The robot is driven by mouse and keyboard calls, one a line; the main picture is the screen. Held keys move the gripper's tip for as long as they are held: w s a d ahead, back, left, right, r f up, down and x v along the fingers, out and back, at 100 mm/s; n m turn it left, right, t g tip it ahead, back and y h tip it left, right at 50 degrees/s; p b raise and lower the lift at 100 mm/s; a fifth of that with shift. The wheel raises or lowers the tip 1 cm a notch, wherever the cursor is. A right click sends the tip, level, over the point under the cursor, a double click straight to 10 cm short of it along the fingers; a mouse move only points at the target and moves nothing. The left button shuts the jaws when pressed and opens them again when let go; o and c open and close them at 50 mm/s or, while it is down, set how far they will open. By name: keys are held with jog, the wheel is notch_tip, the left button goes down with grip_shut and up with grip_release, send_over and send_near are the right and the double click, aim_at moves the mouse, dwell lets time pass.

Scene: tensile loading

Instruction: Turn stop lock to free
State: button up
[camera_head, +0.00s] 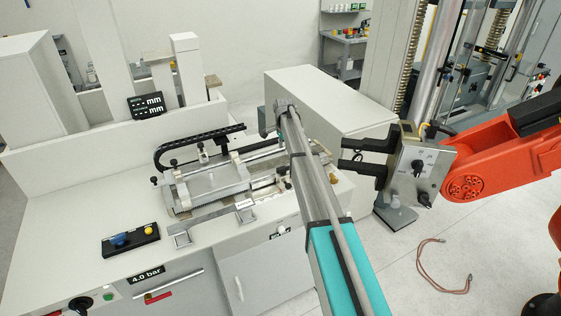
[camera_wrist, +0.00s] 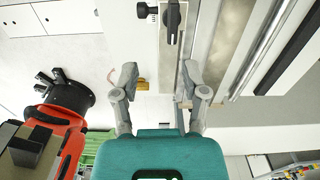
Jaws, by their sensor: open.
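I cannot tell for certain which part is the stop lock. In the wrist view a black clamp piece (camera_wrist: 172,20) sits on a metal bar, with a round black knob (camera_wrist: 142,10) on a short rod at its left. My gripper (camera_wrist: 159,72) is open and empty; its two grey fingers are spread well apart, below the clamp piece in the picture. A small brass-coloured part (camera_wrist: 141,85) shows between the fingers. In the head view the rail carriage (camera_head: 213,185) lies on the white bench and carries several small black knobs. No finger contact is visible.
A reddish cable (camera_head: 440,268) lies on the floor.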

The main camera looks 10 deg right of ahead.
aim_at(283, 167)
jog(key=shift+w+r+m, duration=0.3)
jog(key=shift+w+r, duration=0.25)
jog(key=shift+w, duration=0.3)
jog(key=shift+f, duration=0.2)
notch_tip(283, 167, down, 13)
jog(key=b, duration=1.3)
jog(key=shift+f, duration=0.2)
